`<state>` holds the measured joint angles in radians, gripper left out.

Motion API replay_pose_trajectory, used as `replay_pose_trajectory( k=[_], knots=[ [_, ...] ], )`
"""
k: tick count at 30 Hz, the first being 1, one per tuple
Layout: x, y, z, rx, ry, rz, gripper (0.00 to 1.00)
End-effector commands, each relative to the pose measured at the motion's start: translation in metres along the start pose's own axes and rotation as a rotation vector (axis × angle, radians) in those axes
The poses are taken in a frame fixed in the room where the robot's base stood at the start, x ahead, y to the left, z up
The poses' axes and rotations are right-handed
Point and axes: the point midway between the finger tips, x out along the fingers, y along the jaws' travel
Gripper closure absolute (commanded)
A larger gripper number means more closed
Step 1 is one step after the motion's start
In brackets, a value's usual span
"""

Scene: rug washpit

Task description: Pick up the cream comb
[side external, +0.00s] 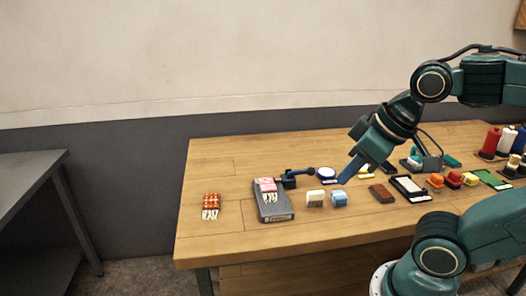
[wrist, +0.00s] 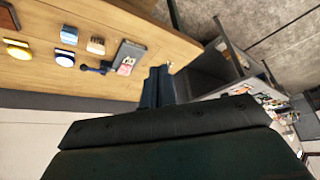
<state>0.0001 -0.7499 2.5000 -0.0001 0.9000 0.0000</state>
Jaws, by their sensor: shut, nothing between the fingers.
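The cream comb (side external: 316,198) is a small cream block lying on the wooden table (side external: 230,160), just left of a similar blue block. In the wrist view the cream comb (wrist: 96,46) shows teeth along one edge, beside the blue block. My gripper (side external: 349,172) is above the table, behind and to the right of the comb, apart from it. In the wrist view my gripper's fingers (wrist: 158,86) are together with nothing between them, and the comb is off to their upper left.
The blue block (side external: 339,198) stands close beside the comb. Left of it, a grey board (side external: 275,213) carries a pink fringed piece. A red fringed piece (side external: 211,203) lies farther left. A brown block (side external: 382,193) is to the right.

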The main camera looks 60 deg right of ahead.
Motion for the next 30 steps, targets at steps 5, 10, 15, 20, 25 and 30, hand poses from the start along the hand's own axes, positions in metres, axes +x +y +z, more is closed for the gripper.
replay_pose_trajectory(
  k=[5,10,15,20,25,30],
  knots=[
    [0.0,0.0,0.0,0.0,0.0,0.0,1.0],
    [0.0,0.0,0.0,0.0,0.0,0.0,1.0],
    [0.0,0.0,0.0,0.0,0.0,0.0,0.71],
    [0.0,0.0,0.0,0.0,0.0,0.0,0.58],
    [0.0,0.0,-0.0001,0.0,0.0,0.0,0.58],
    [0.0014,0.0017,-0.0037,-0.013,-0.009,0.003,0.58]
  ],
)
